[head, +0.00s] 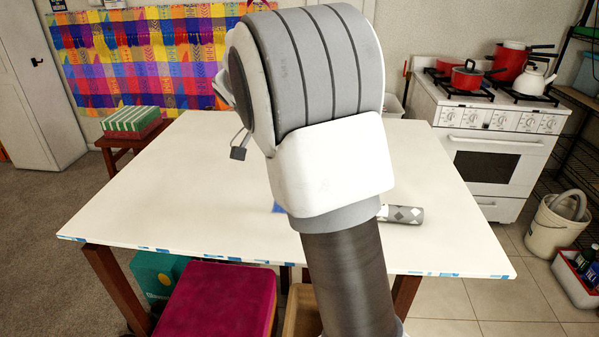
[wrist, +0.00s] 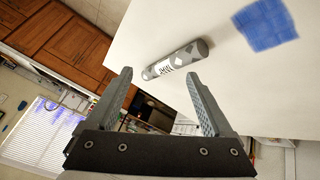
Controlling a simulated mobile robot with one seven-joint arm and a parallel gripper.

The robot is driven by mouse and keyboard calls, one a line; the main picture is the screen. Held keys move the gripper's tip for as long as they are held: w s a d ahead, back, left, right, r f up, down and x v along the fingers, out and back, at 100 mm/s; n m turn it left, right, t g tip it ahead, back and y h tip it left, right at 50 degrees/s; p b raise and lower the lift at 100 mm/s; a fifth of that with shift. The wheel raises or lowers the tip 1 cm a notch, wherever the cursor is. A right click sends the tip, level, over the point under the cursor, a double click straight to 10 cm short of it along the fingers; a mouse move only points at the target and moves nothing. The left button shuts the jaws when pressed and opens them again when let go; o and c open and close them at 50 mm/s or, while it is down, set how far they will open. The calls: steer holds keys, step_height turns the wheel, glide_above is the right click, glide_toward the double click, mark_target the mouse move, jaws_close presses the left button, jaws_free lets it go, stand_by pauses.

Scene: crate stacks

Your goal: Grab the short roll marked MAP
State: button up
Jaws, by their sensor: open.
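A short grey patterned roll (wrist: 176,60) with a white label lies on the white table (wrist: 215,85). The label's lettering is small and looks like MAP. In the head view the roll (head: 405,214) shows only its right end, with a diamond pattern; my arm hides the rest. My gripper (wrist: 158,75) is open and empty in the wrist view. The roll appears beyond its fingertips, between and to the right of them, with no contact visible.
A blue square (wrist: 265,25) lies on the table near the roll; in the head view my arm mostly hides it (head: 278,208). A stove with red pots (head: 490,120) stands behind right. A magenta-topped stool (head: 222,295) stands at the table's front. The table's left half is clear.

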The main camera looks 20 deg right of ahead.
steer(key=w+d+f+m+g+h+b, duration=0.1)
steer(key=w+d+f+m+g+h, duration=0.25)
steer(key=w+f+m, duration=0.3)
steer(key=shift+m+t, duration=0.25)
steer(key=shift+m, duration=0.1)
steer(key=b+x, duration=0.1)
steer(key=x, duration=0.9)
steer(key=shift+s+d, duration=0.3)
steer(key=shift+s, duration=0.05)
steer(key=shift+s+r+x, duration=0.1)
steer(key=shift+r+x, duration=0.05)
steer(key=shift+x, duration=1.25)
steer(key=shift+s+r+x, duration=0.1)
steer(key=shift+x, duration=1.25)
steer(key=shift+c, duration=0.2)
jaws_close()
